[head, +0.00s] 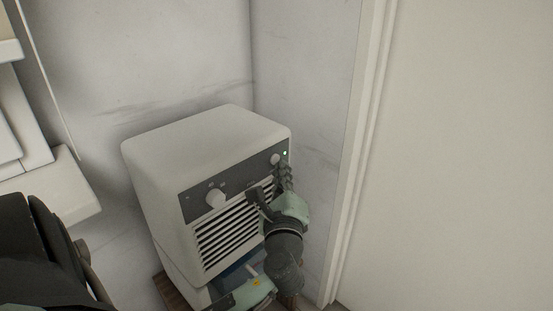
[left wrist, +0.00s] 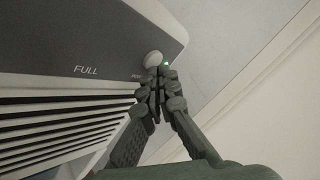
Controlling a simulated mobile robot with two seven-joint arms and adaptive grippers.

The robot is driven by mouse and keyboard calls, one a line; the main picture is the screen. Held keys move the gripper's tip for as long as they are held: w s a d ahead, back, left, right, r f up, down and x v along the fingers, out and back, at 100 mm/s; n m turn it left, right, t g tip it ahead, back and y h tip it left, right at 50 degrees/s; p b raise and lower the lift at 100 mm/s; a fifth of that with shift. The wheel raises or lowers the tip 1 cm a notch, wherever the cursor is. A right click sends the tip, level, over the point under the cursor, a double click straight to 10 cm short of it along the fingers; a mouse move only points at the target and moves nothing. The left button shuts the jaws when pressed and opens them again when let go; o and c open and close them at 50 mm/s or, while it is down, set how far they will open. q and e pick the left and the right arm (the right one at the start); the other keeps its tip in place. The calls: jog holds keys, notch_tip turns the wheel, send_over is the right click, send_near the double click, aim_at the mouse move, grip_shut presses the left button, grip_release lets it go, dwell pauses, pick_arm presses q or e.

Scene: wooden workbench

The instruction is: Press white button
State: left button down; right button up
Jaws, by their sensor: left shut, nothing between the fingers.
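The white button (head: 275,159) is a small round knob at the right end of the dark panel on a white box-shaped appliance (head: 190,140). In the left wrist view the white button (left wrist: 154,58) shows whole, just beyond my fingertips. My left gripper (head: 279,169) is shut and empty, its tips right by the button's lower edge. In the left wrist view the gripper (left wrist: 161,78) has its tips together just below the button; whether they touch it I cannot tell. A small green light (left wrist: 166,64) glows right of the button.
White furniture (head: 55,185) is at the left.

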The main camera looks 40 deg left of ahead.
pick_arm(q)
jog(key=shift+d, duration=0.1)
jog(key=shift+s+d+p, duration=0.2)
jog(key=shift+d+p, duration=0.15)
jog(key=shift+d, duration=2.55)
